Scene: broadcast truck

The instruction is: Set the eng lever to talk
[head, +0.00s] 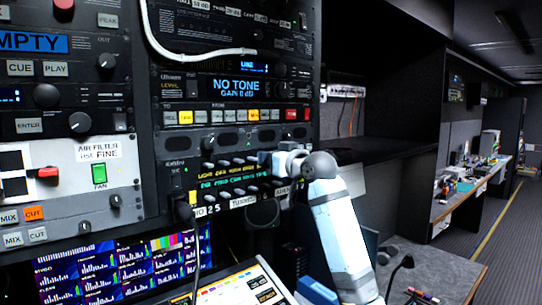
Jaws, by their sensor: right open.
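An intercom panel (176,166) sits low in the middle rack, with yellow and green lit name strips and two rows of small light levers. The lettering is too small to tell which lever is eng or how it is set. My right gripper (262,158) is open at the right end of the upper lever row, pointing left along the panel face. It hides part of the panel's right end, and I cannot tell whether it touches a lever. My left gripper is not in view.
A NO TONE display (237,87) and a row of coloured buttons (240,116) sit above the panel. A gooseneck and cables hang in front below. Meter screens (120,268) stand at the lower left. A dark shelf (385,149) lies right of the rack.

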